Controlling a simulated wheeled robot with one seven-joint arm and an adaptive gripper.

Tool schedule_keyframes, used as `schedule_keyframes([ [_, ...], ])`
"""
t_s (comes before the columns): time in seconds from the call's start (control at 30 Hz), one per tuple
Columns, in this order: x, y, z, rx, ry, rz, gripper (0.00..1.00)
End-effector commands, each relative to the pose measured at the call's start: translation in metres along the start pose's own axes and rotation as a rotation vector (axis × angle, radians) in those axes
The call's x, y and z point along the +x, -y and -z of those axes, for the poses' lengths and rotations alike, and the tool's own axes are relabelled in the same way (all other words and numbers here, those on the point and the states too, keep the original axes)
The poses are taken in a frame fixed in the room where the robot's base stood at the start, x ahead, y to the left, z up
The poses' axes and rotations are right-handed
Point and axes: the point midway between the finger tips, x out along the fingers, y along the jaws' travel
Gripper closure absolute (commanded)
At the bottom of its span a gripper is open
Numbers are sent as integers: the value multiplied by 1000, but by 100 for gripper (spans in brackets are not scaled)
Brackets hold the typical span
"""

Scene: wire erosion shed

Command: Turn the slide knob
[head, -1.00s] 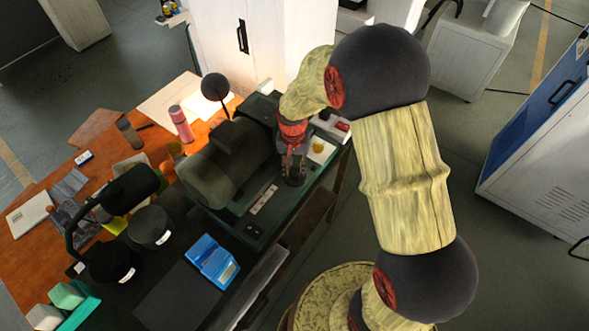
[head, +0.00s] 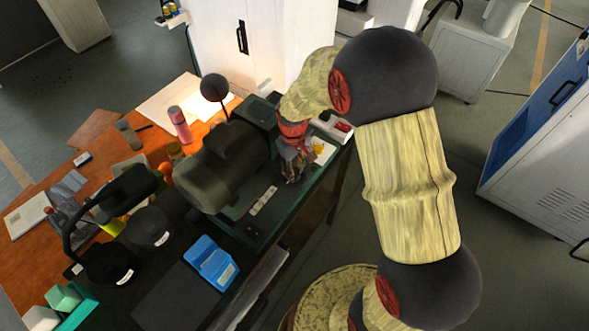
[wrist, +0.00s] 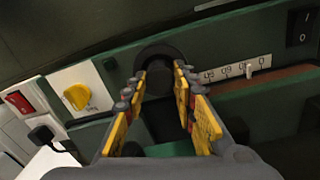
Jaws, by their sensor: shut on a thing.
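The slide knob (wrist: 158,53), a dark round knob, sits on the green front face of the machine (wrist: 120,62) in the wrist view. My gripper (wrist: 160,78) is closed around it, one yellow-padded finger on each side. The fingers hide part of the knob. In the head view my gripper (head: 292,166) is at the front right of the dark green machine (head: 222,170), and the knob itself is hidden there.
Left of the knob are a yellow knob (wrist: 77,97) on a white plate and a red switch (wrist: 18,102). To its right are a numbered strip with a small white lever (wrist: 249,69) and a black switch (wrist: 299,27). A blue box (head: 211,262) lies on the bench.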

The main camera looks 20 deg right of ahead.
Motion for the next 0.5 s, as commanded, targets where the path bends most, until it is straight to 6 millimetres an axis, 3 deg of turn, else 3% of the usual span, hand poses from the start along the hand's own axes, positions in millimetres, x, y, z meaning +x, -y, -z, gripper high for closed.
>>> schedule_keyframes([
  [0.5,-1,0,1,-103,-6,-1,98],
])
